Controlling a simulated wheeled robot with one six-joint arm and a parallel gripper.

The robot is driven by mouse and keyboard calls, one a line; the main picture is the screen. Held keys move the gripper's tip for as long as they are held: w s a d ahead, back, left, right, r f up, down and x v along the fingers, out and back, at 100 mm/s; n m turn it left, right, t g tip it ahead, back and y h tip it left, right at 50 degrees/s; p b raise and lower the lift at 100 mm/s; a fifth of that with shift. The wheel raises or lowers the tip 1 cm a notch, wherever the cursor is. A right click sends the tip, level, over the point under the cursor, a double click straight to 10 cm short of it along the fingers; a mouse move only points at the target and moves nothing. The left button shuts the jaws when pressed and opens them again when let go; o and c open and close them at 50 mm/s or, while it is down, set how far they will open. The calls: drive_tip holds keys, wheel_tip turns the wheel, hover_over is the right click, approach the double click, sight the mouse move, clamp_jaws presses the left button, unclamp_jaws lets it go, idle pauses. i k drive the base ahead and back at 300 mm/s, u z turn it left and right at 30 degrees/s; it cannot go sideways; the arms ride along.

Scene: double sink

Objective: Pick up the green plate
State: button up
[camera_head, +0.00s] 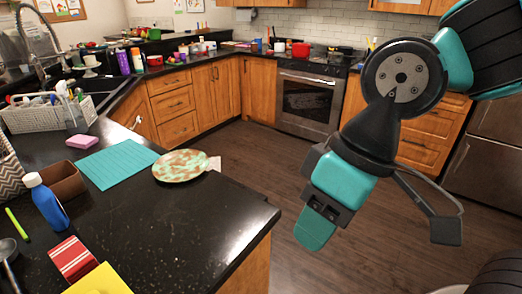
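A round plate (181,167) lies flat on the dark counter, close to its right edge. Its surface is mottled green and reddish tan, with a pale rim. My gripper (380,230) hangs over the floor to the right of the counter, well apart from the plate. Its two fingers are spread wide, one with a teal pad showing at the left and a dark one at the right. Nothing shows between them.
A teal mat (117,162) lies left of the plate. A blue bottle (47,203), a brown box (62,183), a red-striped box (72,259) and a yellow item (99,281) stand or lie at the left. The counter (190,222) in front of the plate is clear.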

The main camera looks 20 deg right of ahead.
sight(183, 165)
drive_tip(key=z, duration=1)
drive_tip(key=i, duration=3.25)
drive_tip(key=u, duration=2.9)
